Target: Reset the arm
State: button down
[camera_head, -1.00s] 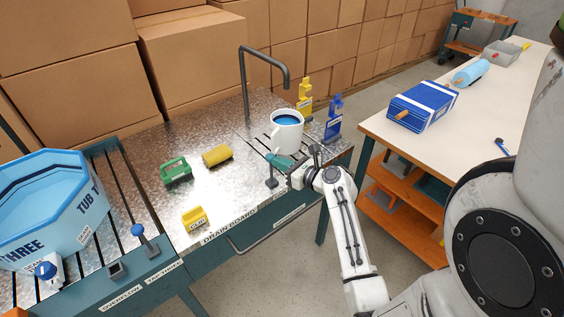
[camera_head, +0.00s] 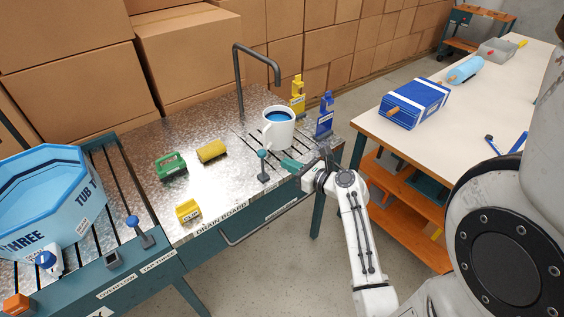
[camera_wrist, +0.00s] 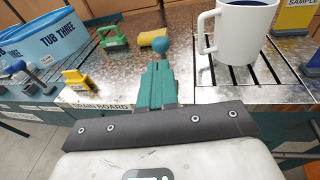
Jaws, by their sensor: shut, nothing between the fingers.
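My gripper (camera_head: 291,165) is at the front right edge of the metal drain board (camera_head: 215,190), just right of a small teal ball-topped lever (camera_head: 263,167). In the wrist view its teal fingers (camera_wrist: 156,88) are together with nothing between them, and the teal ball (camera_wrist: 174,46) shows just beyond the tips. I cannot tell whether the fingers touch the lever. A white mug (camera_head: 279,130) with blue contents stands upright behind the gripper, apart from it.
Green (camera_head: 171,164) and yellow (camera_head: 211,151) items, a yellow clip (camera_head: 187,210) and a tap (camera_head: 240,80) are on the board. Tub Three (camera_head: 40,200) is left. A white table (camera_head: 460,125) is right; the floor between is clear.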

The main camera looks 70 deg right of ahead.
jog(key=v, duration=0.6)
jog(key=shift+r+b, duration=0.2)
jog(key=shift+b, duration=0.1)
jog(key=shift+s+a, duration=0.1)
jog(key=w+a+f+n+g+y, duration=0.3)
jog(key=a+f+n+y, duration=0.1)
jog(key=a+n, duration=0.5)
jog(key=w+a+f+n+g+y, duration=0.2)
jog(key=a+f+n+g+y, duration=0.15)
jog(key=a+n, duration=0.55)
jog(key=s+a+f+n+g+h, duration=0.1)
jog(key=s+a+n+g, duration=0.3)
jog(key=n, duration=0.7)
jog(key=s+a+f+n+g+h, duration=0.1)
jog(key=s+a+n+g, duration=0.2)
jog(key=n, duration=0.7)
jog(key=s+a, duration=0.2)
jog(key=a, duration=0.2)
jog(key=shift+s+a+n+g, duration=0.15)
jog(key=shift+a+n+g, duration=0.1)
jog(key=shift+n+g, duration=0.15)
jog(key=c, duration=1.8)
grip_release()
